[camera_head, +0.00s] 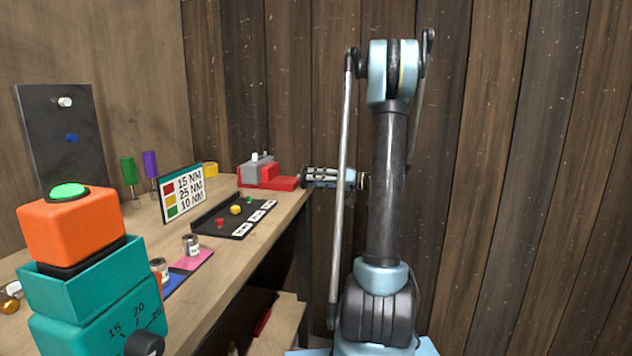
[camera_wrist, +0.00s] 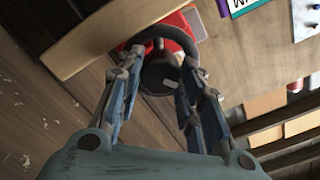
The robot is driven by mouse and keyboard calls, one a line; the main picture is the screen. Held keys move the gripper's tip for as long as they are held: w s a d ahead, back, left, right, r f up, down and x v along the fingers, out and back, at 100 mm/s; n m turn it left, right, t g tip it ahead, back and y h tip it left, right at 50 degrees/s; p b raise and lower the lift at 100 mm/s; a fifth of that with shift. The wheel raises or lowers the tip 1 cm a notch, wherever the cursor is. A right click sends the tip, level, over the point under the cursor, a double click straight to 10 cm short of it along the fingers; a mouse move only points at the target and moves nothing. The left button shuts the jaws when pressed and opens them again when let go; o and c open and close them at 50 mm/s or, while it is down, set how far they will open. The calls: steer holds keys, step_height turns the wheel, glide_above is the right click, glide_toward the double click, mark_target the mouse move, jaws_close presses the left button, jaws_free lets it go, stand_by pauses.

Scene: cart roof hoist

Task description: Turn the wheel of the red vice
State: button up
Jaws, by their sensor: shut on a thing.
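The red vice (camera_head: 284,183) sits at the far right end of the workbench, with a grey jaw part on top. It also shows in the wrist view as a red body (camera_wrist: 199,24) behind a dark round wheel (camera_wrist: 163,31). My gripper (camera_head: 308,178) reaches it from the right, level with the vice. In the wrist view my gripper (camera_wrist: 160,66) has one finger on each side of the wheel and is shut on it. The wheel's lower part and exact finger contacts are partly hidden. The wheel is hidden in the head view.
The workbench (camera_head: 235,270) runs along the left. It carries a black tray (camera_head: 219,228) with small coloured pieces, a torque sign (camera_head: 183,193), small jars and a teal box (camera_head: 95,280) with an orange button block (camera_head: 75,232). A plank wall stands close behind my arm.

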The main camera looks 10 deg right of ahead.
steer(key=shift+m, duration=0.3)
steer(key=shift+m, duration=0.4)
steer(key=shift+d, duration=0.1)
steer(key=o, duration=1.1)
steer(key=shift+w+f, duration=0.1)
steer(key=shift+c, duration=0.2)
steer(key=v, duration=1.2)
